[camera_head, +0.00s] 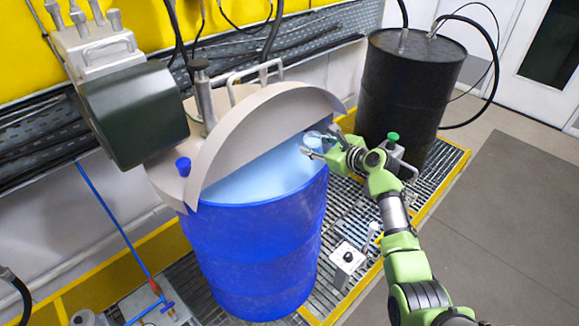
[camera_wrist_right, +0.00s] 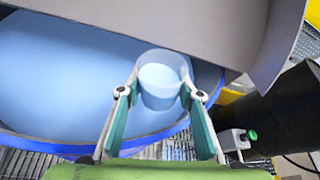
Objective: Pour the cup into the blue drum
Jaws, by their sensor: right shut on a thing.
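The blue drum (camera_head: 255,255) stands on the grating with its grey lid half open, and pale blue liquid (camera_head: 262,180) shows inside. My right gripper (camera_head: 314,146) is shut on a small clear cup (camera_head: 313,139), above the right side of the drum opening. In the right wrist view the cup (camera_wrist_right: 160,68) sits between the fingertips (camera_wrist_right: 161,93) and holds pale blue content. The drum's liquid (camera_wrist_right: 70,70) lies behind and below it. I cannot tell how far the cup is tilted. My left gripper is not in view.
The lid's raised half (camera_head: 255,135) stands close to the cup. A black drum (camera_head: 410,95) is at the back right. A control box (camera_head: 347,260) is on the grating. A dark motor (camera_head: 135,110) overhangs the left. Grey floor (camera_head: 510,220) at right is clear.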

